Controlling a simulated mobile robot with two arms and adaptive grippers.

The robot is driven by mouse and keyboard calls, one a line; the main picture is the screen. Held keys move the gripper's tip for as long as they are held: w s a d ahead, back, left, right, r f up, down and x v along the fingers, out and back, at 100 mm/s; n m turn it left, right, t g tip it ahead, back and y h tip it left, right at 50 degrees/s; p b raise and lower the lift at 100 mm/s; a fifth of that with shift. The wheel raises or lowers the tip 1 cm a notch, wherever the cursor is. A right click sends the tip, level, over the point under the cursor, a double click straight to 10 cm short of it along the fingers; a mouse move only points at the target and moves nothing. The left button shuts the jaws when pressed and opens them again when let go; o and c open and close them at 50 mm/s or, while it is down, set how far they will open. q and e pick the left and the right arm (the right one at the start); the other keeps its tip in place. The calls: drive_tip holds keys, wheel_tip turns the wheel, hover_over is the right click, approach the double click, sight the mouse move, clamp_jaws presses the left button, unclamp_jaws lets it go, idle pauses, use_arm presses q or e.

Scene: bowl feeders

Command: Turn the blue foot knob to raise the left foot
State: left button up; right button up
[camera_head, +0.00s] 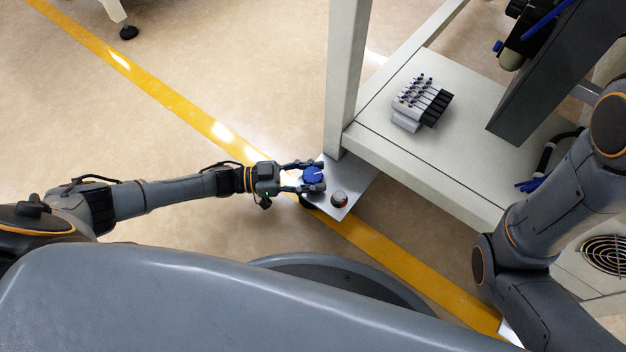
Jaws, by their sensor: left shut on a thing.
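The blue foot knob (313,174) sits on a grey metal plate (350,178) at the foot of the machine frame's near left leg. My left gripper (312,177) comes in from the left, with one finger on the far side and one on the near side of the knob, shut on it. A white mark shows on top of the knob. The left foot itself is hidden. My right arm shows at the right, but its gripper is not in view.
The pale machine frame (345,75) rises just behind the plate. A valve block (421,102) sits on its lower shelf (385,135). A yellow floor line (180,105) runs diagonally under the plate. The floor at the left is clear apart from a caster foot (128,32).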

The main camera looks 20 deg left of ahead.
sight(313, 175)
use_arm(q)
drive_tip(key=m+g, duration=0.1)
drive_tip(key=m+g+b, duration=0.1)
drive_tip(key=g, duration=0.1)
drive_tip(key=m+g+h+b, duration=0.1)
drive_tip(key=shift+w+f+g, duration=0.1)
drive_tip(key=shift+f+g, duration=0.15)
drive_tip(key=shift+g, duration=0.05)
drive_tip(key=m+g+b, duration=0.1)
drive_tip(key=g, duration=0.1)
drive_tip(key=shift+r+m+g+b, duration=0.1)
drive_tip(key=shift+m+g+b, duration=0.2)
drive_tip(key=shift+r+m+g, duration=0.1)
drive_tip(key=shift+m+g, duration=0.7)
drive_tip(key=shift+g, duration=0.4)
drive_tip(key=shift+m+g+y+b, duration=0.3)
drive_tip(key=shift+m+g, duration=0.8)
drive_tip(key=shift+g, duration=0.6)
drive_tip(key=shift+s+g, duration=0.2)
drive_tip(key=shift+g, duration=0.1)
drive_tip(key=o, duration=1.2)
drive_tip(key=shift+r, duration=0.2)
wheel_tip(313, 175, up, 10)
drive_tip(key=shift+f, duration=0.1)
